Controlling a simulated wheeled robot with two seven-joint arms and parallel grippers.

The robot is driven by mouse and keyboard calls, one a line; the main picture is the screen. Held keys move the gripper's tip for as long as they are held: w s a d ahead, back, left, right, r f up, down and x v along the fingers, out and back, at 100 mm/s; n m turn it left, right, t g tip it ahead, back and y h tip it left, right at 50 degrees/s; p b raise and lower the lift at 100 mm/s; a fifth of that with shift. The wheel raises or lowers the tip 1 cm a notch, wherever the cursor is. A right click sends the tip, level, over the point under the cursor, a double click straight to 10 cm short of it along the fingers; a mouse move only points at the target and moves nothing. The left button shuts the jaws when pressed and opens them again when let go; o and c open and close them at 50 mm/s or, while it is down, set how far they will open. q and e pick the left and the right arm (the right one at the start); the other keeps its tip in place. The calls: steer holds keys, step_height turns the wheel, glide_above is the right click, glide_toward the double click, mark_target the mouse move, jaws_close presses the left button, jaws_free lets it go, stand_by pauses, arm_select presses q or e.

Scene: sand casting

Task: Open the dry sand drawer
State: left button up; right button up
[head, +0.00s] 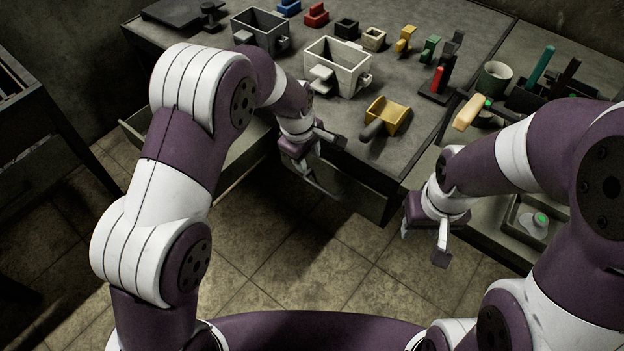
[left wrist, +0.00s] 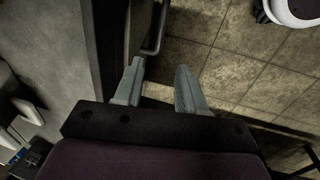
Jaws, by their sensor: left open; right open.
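A drawer front with a dark bar handle (left wrist: 157,28) shows in the left wrist view, at the table's edge. My left gripper (left wrist: 160,66) is open and empty. Its two fingers point toward the handle, which lies just beyond the fingertips, apart from them. In the head view my left gripper (head: 325,163) hangs at the table's front edge, and the handle there is hard to make out. No label shows which drawer holds dry sand. My right gripper (head: 422,246) is open and empty, over the floor beside the right-hand bench.
The grey table (head: 270,75) carries moulding flasks, coloured patterns and a yellow scoop (head: 385,115) near its front edge. A pulled-out drawer (head: 240,180) shows behind my left arm. At right an open tray or drawer (head: 510,245) holds a green-capped item. The floor between is clear.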

mark_target(313, 184)
arm_select(q)
steer(key=f+b, duration=0.1)
steer(key=f, duration=0.3)
steer(key=w+f+b, duration=0.1)
steer(key=f+b, duration=0.1)
steer(key=f, duration=0.2)
steer(key=w+d+f+b, duration=0.1)
steer(key=f, duration=0.3)
steer(key=shift+d+f+b, duration=0.1)
steer(key=shift+f+b, duration=0.1)
steer(key=shift+b, duration=0.1)
jaws_close()
